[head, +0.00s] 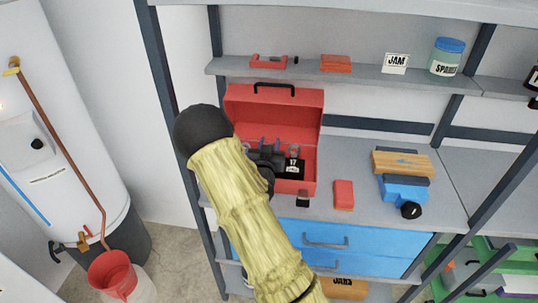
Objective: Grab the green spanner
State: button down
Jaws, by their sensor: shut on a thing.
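My arm reaches up from the bottom and ends at the open red toolbox (275,103) on the shelf. My gripper (266,158) is dark and partly hidden behind my own arm, over the toolbox's inside. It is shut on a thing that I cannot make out. No green spanner can be made out; the toolbox's inside is largely covered by my arm and gripper. A black item with a white mark like "17" (293,168) shows in the toolbox, right of my gripper.
An upper shelf (310,70) holds a jar (445,57). Dark posts (168,90) frame the shelving. Blue drawers (325,238) lie below.

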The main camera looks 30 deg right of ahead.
notch_tip(320, 180, up, 10)
jog(key=shift+f+b, duration=0.1)
jog(key=shift+b, duration=0.2)
dwell(0.3)
dwell(0.4)
